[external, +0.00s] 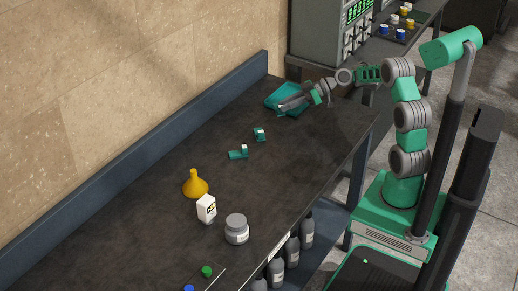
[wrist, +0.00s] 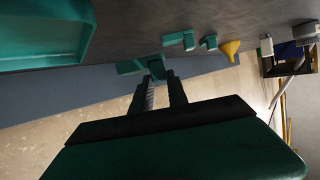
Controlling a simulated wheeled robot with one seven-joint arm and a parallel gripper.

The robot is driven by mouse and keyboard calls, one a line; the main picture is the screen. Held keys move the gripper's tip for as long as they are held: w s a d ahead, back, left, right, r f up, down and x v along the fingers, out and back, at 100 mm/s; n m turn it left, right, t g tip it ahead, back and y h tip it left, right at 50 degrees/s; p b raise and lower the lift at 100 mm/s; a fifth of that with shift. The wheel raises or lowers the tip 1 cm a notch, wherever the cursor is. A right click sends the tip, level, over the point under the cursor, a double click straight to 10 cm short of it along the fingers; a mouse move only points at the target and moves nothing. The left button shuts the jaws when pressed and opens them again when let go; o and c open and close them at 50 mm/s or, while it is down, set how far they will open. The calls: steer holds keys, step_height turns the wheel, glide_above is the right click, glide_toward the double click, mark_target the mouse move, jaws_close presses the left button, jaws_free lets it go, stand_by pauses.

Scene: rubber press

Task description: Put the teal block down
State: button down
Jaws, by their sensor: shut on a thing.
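My gripper (external: 281,108) is at the far end of the dark table, over or beside the teal tray (external: 270,98). In the wrist view my gripper (wrist: 157,76) is shut on a teal block (wrist: 156,65), which shows at the fingertips, partly hidden by them. In the external view the held block cannot be made out clearly. Two other teal blocks (external: 238,154) (external: 260,134) with white marks lie on the table, nearer the camera than the tray. The tray also shows at the upper left of the wrist view (wrist: 40,63), beside the held block.
A yellow funnel (external: 195,186), a white bottle (external: 207,209) and a grey jar (external: 236,231) stand further along the table. A blue-grey ledge (external: 170,130) runs along the wall. A press cabinet (external: 328,40) stands beyond the far end. The table around the two loose blocks is clear.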

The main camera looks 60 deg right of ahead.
mark_target(283, 114)
steer(key=shift+w+d+f, duration=0.15)
steer(key=shift+w+f, duration=0.6)
steer(key=shift+f, duration=0.15)
steer(key=shift+w+f, duration=0.1)
steer(key=shift+f, duration=1.65)
steer(key=c, duration=1.3)
jaws_free()
steer(key=shift+p, duration=0.3)
